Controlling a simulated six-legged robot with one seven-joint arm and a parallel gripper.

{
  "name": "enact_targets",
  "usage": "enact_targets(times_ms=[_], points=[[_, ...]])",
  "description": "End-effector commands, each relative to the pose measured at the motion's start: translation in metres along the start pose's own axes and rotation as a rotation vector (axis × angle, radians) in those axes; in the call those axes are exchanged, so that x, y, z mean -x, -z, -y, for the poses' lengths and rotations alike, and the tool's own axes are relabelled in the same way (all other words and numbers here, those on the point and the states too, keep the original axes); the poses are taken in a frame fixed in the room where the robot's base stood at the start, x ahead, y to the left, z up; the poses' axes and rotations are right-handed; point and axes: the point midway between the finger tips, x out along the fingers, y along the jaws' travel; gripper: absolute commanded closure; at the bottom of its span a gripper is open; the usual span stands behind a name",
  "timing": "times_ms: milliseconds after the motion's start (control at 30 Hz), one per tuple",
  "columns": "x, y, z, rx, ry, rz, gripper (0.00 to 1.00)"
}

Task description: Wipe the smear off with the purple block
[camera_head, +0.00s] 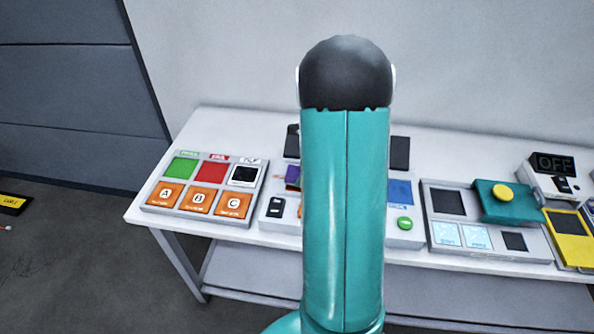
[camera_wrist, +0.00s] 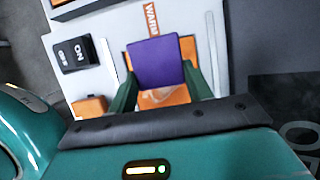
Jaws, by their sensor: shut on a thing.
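The purple block (camera_wrist: 158,62) is held between the two dark green fingers of my gripper (camera_wrist: 160,80) in the wrist view. The block is over an orange square (camera_wrist: 175,97) on a pale panel and covers most of it. I cannot tell whether block and square touch. A pale patch shows on the orange just below the block, but I cannot tell if it is the smear. In the head view a purple bit (camera_head: 292,173) shows left of my teal arm, which hides the gripper and most of the middle panel.
The panel carries a black ON switch (camera_wrist: 77,53) and an orange piece (camera_wrist: 90,105). On the white table (camera_head: 145,210), a panel with coloured squares (camera_head: 206,186) stands left. A panel with a dark square and a teal box with yellow button (camera_head: 503,198) stand right.

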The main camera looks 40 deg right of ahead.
Motion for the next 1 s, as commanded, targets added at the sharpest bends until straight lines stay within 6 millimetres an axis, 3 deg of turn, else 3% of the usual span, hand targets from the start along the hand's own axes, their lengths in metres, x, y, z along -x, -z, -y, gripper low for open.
enact_targets(times_ms=[800,1000], points=[[0.019,0.048,0.002,-0.001,0.006,0.001,0.86],[0.020,0.050,0.002,-0.002,0.007,-0.002,0.87]])
